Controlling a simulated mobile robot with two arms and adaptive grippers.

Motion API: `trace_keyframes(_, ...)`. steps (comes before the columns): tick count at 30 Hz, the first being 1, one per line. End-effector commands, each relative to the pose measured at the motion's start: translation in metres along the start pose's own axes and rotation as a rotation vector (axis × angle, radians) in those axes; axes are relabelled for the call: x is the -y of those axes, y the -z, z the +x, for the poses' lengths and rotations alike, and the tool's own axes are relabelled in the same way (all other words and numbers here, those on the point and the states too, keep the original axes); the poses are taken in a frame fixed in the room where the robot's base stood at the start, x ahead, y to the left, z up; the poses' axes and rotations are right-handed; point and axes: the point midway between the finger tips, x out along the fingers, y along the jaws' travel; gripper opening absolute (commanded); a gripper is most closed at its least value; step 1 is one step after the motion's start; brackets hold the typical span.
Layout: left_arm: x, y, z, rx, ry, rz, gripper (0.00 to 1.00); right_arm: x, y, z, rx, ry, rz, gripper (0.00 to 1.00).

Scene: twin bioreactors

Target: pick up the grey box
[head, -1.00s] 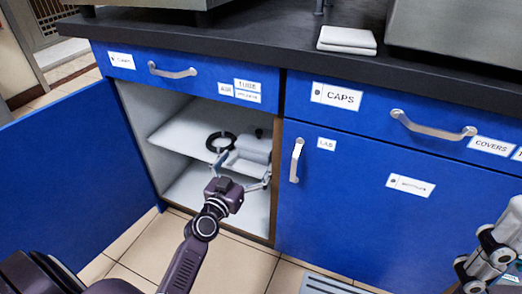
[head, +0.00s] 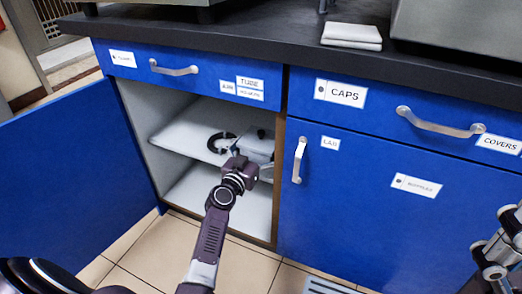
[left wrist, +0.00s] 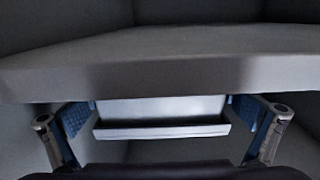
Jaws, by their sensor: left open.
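The grey box (head: 258,146) sits on the upper shelf inside the open cabinet, with a small dark knob above it. My left gripper (head: 256,160) is at the cabinet opening, in front of the box and partly covering it. In the left wrist view its fingers (left wrist: 160,112) are spread wide, with a light grey box-like shape (left wrist: 160,108) between them and a gap on each side. I cannot tell from this view whether they touch it. Part of my right arm's end (head: 497,255) shows at the right edge; its jaws are not clear.
A black ring (head: 220,143) lies on the shelf (head: 180,140) left of the box. The blue cabinet door (head: 70,185) stands open at left. A closed door with a handle (head: 299,160) is on the right. Drawers and a dark counter (head: 260,58) are above the opening.

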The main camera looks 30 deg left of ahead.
Motion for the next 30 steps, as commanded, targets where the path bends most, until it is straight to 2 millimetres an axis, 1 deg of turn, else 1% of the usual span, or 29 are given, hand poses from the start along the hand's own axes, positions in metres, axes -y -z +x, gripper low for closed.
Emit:
trace_keyframes(3,0.000,0.000,0.000,0.000,0.000,0.000,1.00,0.000,0.001,0.001,-0.002,0.000,0.000,0.91)
trace_keyframes(4,0.000,0.000,0.000,0.000,0.000,0.000,0.98,0.000,0.001,0.001,-0.002,0.000,0.000,0.91)
trace_keyframes(12,0.000,0.000,-0.001,0.000,0.000,0.000,0.68,0.000,0.001,0.000,-0.003,0.000,0.000,0.91)
trace_keyframes(14,0.000,0.000,-0.001,0.000,0.001,0.000,0.61,0.000,0.001,0.000,-0.001,0.000,0.000,0.91)
trace_keyframes(15,0.000,0.001,0.000,-0.002,0.001,0.001,0.60,0.000,0.001,0.000,0.000,0.000,0.000,0.91)
trace_keyframes(20,0.000,0.001,0.000,-0.002,0.001,0.001,0.60,0.000,0.000,-0.001,0.005,0.000,0.000,0.91)
trace_keyframes(23,0.001,0.005,0.000,-0.002,0.001,0.001,0.60,0.000,0.001,0.001,0.004,0.002,0.000,0.91)
trace_keyframes(25,0.000,0.011,0.000,-0.003,0.001,0.001,0.60,0.000,0.003,0.005,0.000,0.002,0.000,0.91)
trace_keyframes(27,0.000,0.020,0.000,-0.003,0.001,0.002,0.60,-0.001,0.002,-0.002,0.032,-0.005,0.003,0.91)
trace_keyframes(30,0.000,0.035,0.000,-0.003,0.001,0.002,0.60,-0.001,0.001,-0.006,0.067,-0.020,0.008,0.91)
